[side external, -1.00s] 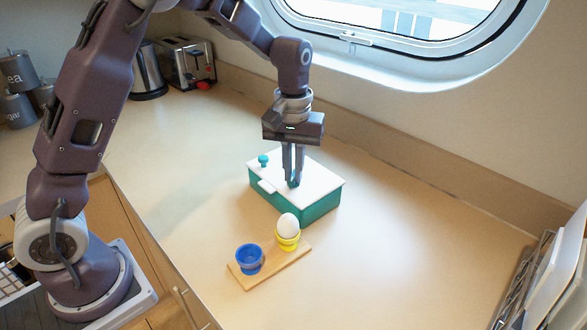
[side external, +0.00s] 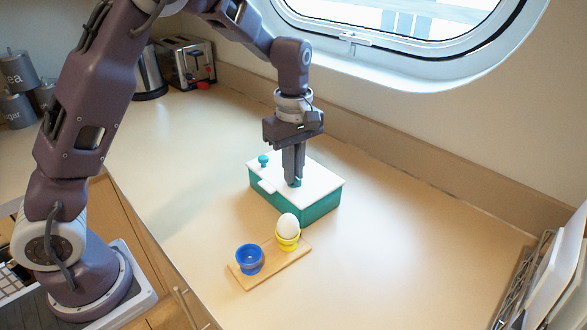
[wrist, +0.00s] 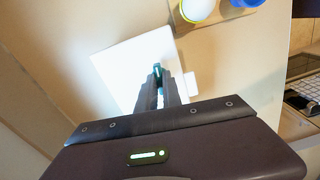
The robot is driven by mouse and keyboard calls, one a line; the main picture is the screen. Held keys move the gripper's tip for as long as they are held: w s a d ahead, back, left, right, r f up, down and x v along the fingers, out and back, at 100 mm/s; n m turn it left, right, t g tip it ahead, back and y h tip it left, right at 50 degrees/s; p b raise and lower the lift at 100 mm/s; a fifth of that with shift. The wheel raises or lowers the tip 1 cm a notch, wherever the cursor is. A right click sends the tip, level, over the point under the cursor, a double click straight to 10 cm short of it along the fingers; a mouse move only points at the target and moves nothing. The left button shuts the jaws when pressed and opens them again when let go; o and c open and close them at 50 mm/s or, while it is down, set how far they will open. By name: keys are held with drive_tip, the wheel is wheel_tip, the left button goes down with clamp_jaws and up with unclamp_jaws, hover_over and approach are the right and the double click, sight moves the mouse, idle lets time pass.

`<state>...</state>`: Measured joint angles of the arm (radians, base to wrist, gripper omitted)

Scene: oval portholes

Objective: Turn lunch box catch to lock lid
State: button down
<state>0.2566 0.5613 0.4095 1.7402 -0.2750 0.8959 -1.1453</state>
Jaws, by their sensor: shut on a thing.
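The lunch box (side external: 318,206) is teal with a white lid (side external: 318,180) lying flat on top, and it stands on the counter. A round teal knob (side external: 263,160) sits near the lid's far left corner. My gripper (side external: 294,183) points straight down over the lid and is shut on the teal catch (wrist: 157,69), which is mostly hidden between the fingers. In the wrist view the white lid (wrist: 125,72) spreads around my fingertips, with a small white tab (wrist: 190,83) at its edge.
A wooden board (side external: 268,268) in front of the box carries a blue egg cup (side external: 249,260) and a yellow cup (side external: 288,241) with a white egg (side external: 288,226). A toaster (side external: 186,64) and kettle (side external: 150,75) stand at the back left. A rack (side external: 530,270) is at the right. The right counter is clear.

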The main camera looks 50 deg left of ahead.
drive_tip(key=shift+n, duration=0.6)
drive_tip(key=c, duration=1.5)
unclamp_jaws()
drive_tip(key=shift+r, duration=0.1)
wheel_tip(320, 180, up, 6)
drive_tip(key=shift+r, duration=0.45)
